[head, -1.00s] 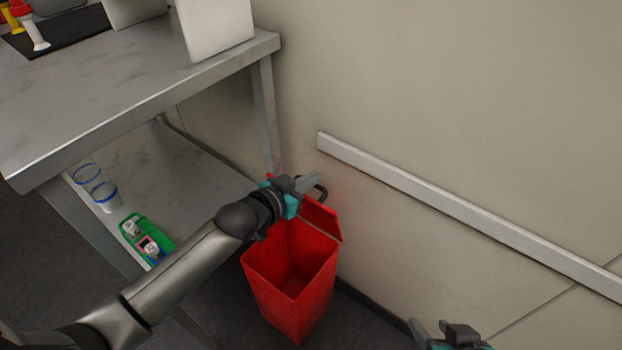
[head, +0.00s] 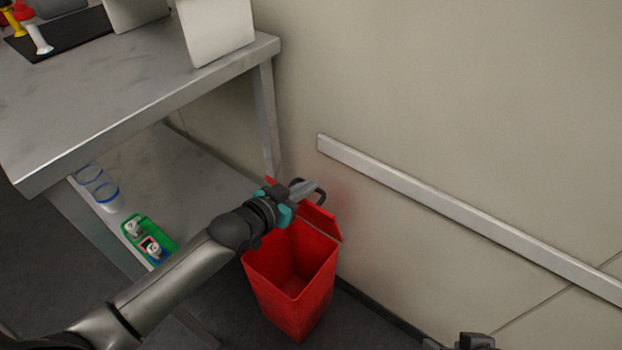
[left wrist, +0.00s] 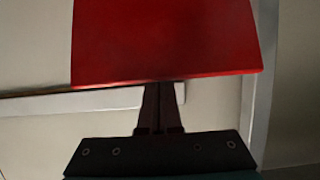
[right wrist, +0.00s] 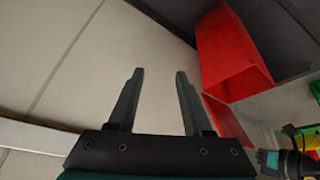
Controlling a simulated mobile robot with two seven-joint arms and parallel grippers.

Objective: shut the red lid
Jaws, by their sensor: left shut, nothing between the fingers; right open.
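The red bin (head: 292,280) stands on the floor beside the table, its top open. Its red lid (head: 318,219) is raised at the bin's back edge, toward the wall. My left gripper (head: 316,188) is shut and empty at the lid's upper edge; I cannot tell whether it touches. In the left wrist view the shut fingers (left wrist: 159,86) point at the lower edge of a red panel, apparently the lid (left wrist: 165,40). My right gripper (right wrist: 160,72) is open and empty, away from the bin (right wrist: 232,55) and lid (right wrist: 230,122). It barely shows in the head view (head: 472,342).
A metal table (head: 130,85) with a lower shelf (head: 165,165) stands left of the bin. The shelf holds clear cups (head: 105,192) and a green tray (head: 160,238). A pale rail (head: 450,210) runs along the wall at right.

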